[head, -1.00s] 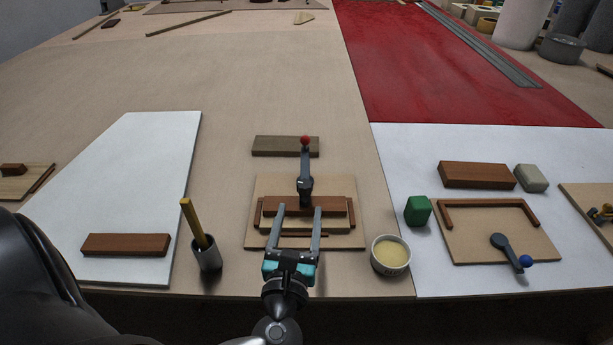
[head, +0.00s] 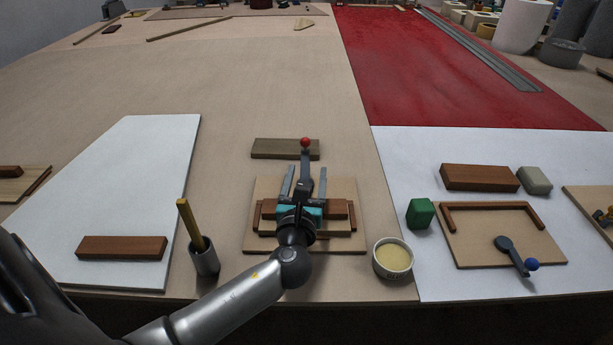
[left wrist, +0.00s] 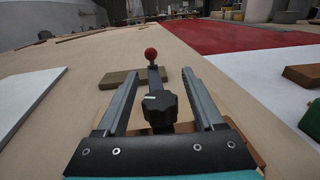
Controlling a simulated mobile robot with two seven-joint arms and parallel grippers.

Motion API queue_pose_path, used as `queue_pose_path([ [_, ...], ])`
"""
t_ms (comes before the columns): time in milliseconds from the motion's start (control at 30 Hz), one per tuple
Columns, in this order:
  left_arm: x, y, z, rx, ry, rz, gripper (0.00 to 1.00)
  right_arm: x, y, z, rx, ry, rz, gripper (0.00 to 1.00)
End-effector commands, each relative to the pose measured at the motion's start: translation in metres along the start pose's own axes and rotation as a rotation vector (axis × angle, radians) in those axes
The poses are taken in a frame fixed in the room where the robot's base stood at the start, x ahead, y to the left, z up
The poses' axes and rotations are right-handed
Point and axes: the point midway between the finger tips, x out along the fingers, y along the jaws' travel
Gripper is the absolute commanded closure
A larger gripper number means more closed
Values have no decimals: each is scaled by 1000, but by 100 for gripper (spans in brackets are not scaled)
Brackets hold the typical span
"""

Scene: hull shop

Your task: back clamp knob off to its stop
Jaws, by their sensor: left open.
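The clamp knob (left wrist: 160,107) is black and ridged with a white mark on top, and shows between my left gripper's fingers in the left wrist view. A grey clamp arm with a red ball end (head: 305,142) stands behind it. The clamp sits on a wooden fixture board (head: 262,187) with reddish-brown strips (head: 342,209). My right gripper is not in view.
A cup with a yellow stick (head: 205,258) stands left of the fixture, and a tin of pale paste (head: 393,258) to its right. A green block (head: 420,213) and another fixture board with a blue-ended lever (head: 531,265) lie further right.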

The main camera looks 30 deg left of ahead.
Motion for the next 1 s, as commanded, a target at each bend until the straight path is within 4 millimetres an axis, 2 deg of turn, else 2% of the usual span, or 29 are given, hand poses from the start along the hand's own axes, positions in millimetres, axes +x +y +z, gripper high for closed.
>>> queue_pose_path([
  [100, 0, 0, 0, 0, 0, 0, 33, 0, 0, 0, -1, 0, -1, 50],
  [700, 0, 0, 0, 1, 0, 0, 100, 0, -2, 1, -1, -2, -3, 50],
  [1000, 0, 0, 0, 0, 0, 7, 100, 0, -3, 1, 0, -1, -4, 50],
])
